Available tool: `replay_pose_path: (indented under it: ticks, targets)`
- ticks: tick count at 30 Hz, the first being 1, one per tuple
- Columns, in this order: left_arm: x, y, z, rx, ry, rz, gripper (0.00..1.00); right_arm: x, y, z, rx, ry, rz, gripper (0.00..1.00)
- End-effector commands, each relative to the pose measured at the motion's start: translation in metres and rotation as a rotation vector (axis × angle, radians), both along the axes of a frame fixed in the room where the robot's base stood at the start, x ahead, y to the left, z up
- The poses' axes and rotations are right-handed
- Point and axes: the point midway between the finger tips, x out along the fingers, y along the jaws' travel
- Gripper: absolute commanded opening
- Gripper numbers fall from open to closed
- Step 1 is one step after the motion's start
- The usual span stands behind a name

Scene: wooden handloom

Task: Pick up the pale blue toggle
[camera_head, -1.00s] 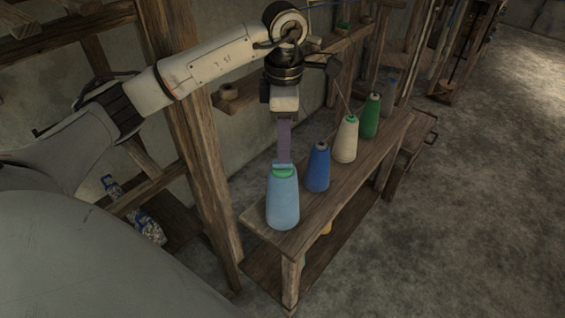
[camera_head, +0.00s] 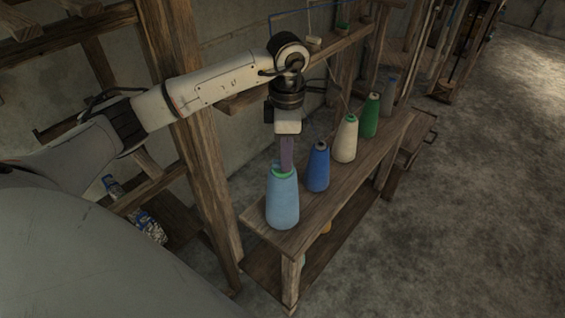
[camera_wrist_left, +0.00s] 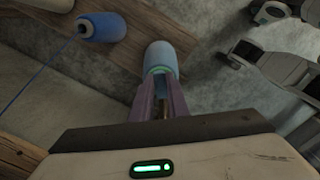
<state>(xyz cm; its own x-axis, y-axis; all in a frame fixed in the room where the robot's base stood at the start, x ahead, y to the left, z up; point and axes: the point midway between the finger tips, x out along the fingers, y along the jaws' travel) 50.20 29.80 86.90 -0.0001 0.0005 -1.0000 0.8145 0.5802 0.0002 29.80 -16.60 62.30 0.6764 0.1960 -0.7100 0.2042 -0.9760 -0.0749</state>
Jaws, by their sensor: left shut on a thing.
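The pale blue thing in view is a yarn cone (camera_head: 283,200) with a green ring near its top, upright at the near end of the wooden bench; no separate toggle can be made out. My left gripper (camera_head: 286,168) points down at the cone's top with its purple fingers close together. In the left wrist view the fingers (camera_wrist_left: 162,102) close on a small brownish tip at the top of the pale blue cone (camera_wrist_left: 160,56). The fingers partly hide that tip.
A dark blue cone (camera_head: 317,168) stands close behind, then a cream cone (camera_head: 345,140) and a green cone (camera_head: 369,117) along the bench (camera_head: 262,237). A wooden post (camera_head: 205,170) rises left of the bench. The floor to the right is clear.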

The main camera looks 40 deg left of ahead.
Motion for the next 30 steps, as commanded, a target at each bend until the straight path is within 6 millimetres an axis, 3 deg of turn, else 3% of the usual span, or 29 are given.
replay_pose_path:
  ticks: [8, 21, 30]
  targets:
    - [0.001, 0.0, 0.01, 0.0, -0.003, 0.0, 0.0, 0.0, 0.0, 0.0, 0.0, -0.002, 0.001, 0.96]
    - [0.001, 0.0, 0.089, 0.0, -0.003, 0.001, 0.0, 0.0, 0.001, -0.003, 0.0, 0.0, 0.004, 0.96]
    - [0.0, 0.0, 0.101, -0.001, 0.001, 0.0, 0.0, 0.001, 0.002, -0.002, 0.001, -0.002, 0.005, 0.96]
